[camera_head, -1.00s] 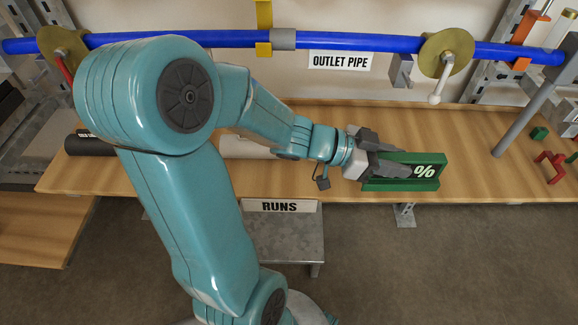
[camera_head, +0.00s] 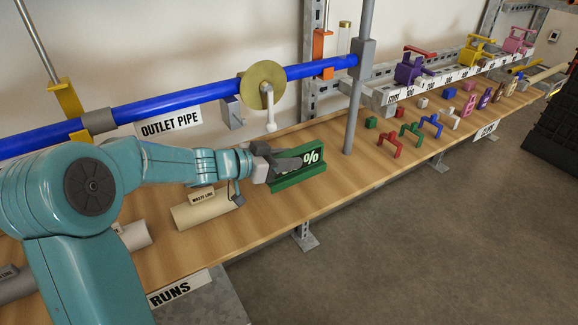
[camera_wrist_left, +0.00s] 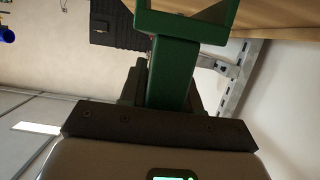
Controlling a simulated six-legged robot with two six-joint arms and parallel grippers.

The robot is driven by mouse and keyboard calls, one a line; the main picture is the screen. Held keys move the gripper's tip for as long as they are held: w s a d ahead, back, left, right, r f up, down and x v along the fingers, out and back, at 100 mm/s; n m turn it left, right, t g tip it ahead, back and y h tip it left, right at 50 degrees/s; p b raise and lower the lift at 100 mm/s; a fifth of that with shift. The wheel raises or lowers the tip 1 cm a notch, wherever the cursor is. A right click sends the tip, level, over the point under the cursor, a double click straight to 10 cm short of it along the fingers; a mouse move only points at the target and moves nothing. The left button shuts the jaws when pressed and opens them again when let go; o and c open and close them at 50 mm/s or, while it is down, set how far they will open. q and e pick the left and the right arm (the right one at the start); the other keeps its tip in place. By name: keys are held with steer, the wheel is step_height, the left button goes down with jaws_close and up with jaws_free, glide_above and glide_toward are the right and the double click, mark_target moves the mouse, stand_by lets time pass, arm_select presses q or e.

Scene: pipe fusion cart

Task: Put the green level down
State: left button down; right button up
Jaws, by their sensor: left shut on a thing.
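The green level (camera_head: 298,175) has a dark face with a white percent sign and shows at the middle of the head view. My left gripper (camera_head: 284,164) is shut on it from the left. The level is over the wooden bench (camera_head: 345,187); I cannot tell whether it touches the top. In the left wrist view the green level (camera_wrist_left: 172,75) runs between the dark fingers, and its wider end fills the top middle. My right gripper is not in view.
A beige pipe labelled waste line (camera_head: 205,209) lies left of the level. A grey post (camera_head: 354,110) stands behind it to the right. Red (camera_head: 392,145), green (camera_head: 413,133) and blue (camera_head: 432,124) brackets sit further right. A blue pipe (camera_head: 185,103) crosses above the bench.

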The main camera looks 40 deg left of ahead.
arm_select(q)
steer(key=shift+w+a, duration=0.15)
steer(key=shift+w, duration=0.55)
steer(key=f+b, duration=0.1)
steer(key=f, duration=0.1)
steer(key=f+b, duration=0.1)
steer(key=shift+w+a+f, duration=0.1)
steer(key=shift+w+f, duration=0.25)
steer(key=shift+w, duration=0.05)
steer(key=shift+r, duration=0.2)
steer(key=shift+f, duration=0.25)
steer(key=c, duration=0.8)
jaws_free()
